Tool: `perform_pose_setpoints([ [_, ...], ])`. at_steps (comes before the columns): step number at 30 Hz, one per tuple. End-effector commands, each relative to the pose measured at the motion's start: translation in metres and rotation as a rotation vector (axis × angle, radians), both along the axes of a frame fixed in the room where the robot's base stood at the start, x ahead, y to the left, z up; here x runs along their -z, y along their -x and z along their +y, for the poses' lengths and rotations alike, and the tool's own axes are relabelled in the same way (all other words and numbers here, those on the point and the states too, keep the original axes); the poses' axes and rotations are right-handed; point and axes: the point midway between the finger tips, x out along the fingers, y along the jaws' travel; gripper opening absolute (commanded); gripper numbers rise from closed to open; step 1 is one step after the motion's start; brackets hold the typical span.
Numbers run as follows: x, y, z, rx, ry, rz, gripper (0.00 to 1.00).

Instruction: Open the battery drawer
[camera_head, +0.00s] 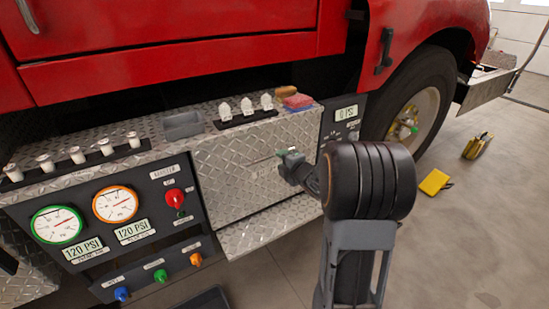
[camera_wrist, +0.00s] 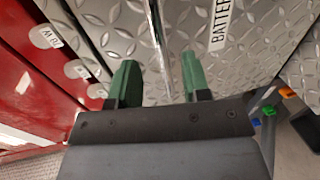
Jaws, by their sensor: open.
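The battery drawer (camera_head: 240,175) has a silver diamond-plate front below the ledge on the truck's side. Its front looks flush with the panel around it. In the wrist view the plate (camera_wrist: 250,60) fills the top, with a white label (camera_wrist: 221,22) whose visible letters begin "BATTER". A thin bright metal strip (camera_wrist: 158,40), likely the handle, runs between the fingers. My gripper (camera_head: 287,156) is at the right part of the drawer front. In the wrist view my gripper (camera_wrist: 158,72) is open, with one green finger on each side of the strip. I cannot tell whether they touch it.
A diamond-plate step (camera_head: 255,230) juts out below. Floor at right is mostly free.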

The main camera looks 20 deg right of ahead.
Motion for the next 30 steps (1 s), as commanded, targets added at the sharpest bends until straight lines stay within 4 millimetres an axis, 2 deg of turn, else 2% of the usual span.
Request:
perform_pose_setpoints([
  [1, 0.004, -0.01, 0.002, -0.003, 0.0, 0.001, 0.44],
  [6, 0.008, -0.033, 0.005, -0.002, 0.0, 0.002, 0.44],
  [12, 0.011, -0.05, 0.006, -0.001, 0.0, 0.001, 0.44],
  [25, 0.011, -0.055, 0.006, 0.001, -0.001, 0.001, 0.43],
  [30, 0.011, -0.055, 0.006, 0.001, -0.001, 0.001, 0.26],
])
